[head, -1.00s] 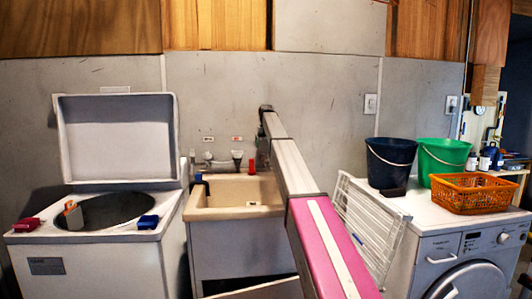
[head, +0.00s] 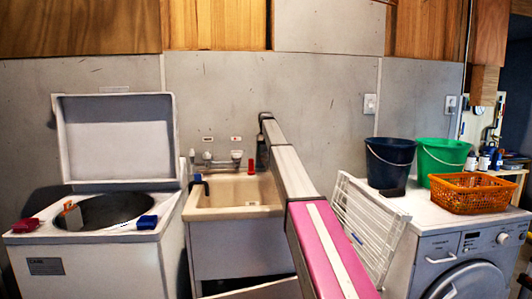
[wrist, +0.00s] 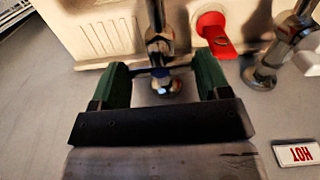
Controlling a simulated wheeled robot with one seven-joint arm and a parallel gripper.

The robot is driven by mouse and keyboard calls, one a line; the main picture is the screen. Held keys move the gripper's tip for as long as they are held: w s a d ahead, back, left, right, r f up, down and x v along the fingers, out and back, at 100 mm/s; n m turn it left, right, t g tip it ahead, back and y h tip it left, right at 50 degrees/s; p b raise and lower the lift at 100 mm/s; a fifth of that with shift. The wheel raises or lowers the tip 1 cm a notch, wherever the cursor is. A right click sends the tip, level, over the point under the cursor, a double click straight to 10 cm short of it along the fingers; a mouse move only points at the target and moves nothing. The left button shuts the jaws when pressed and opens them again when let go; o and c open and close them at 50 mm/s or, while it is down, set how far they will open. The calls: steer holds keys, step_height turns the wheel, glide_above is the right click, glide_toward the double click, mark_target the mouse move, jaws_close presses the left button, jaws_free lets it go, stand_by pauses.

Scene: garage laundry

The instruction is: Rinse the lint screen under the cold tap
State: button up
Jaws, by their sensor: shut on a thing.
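My gripper (wrist: 160,75) has green fingers, seen in the wrist view beside the wall. A thin dark bar (wrist: 148,72) spans between the fingers. I cannot tell whether it is a tap handle or the lint screen's edge. Chrome tap fittings (wrist: 160,48) show between the fingers. Another chrome fitting (wrist: 278,52) stands to the right, near a HOT label (wrist: 296,154). In the head view my arm reaches over the right side of the sink (head: 232,211) and hides part of it; taps (head: 215,158) show on the wall to its left. I cannot surely identify the lint screen.
A red thing (head: 251,166) is at the sink's back, beside my gripper. An open-lidded machine (head: 90,255) stands left, with an orange-and-grey block (head: 72,215) at its opening. A white rack (head: 365,225) leans beside the washer (head: 460,255). Buckets and an orange basket (head: 475,193) stand on top.

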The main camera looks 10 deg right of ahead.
steer(key=n, duration=0.4)
steer(key=shift+n, duration=0.4)
steer(key=o, duration=0.9)
steer(key=shift+o, duration=0.2)
step_height(320, 180, up, 11)
steer(key=shift+f, duration=0.1)
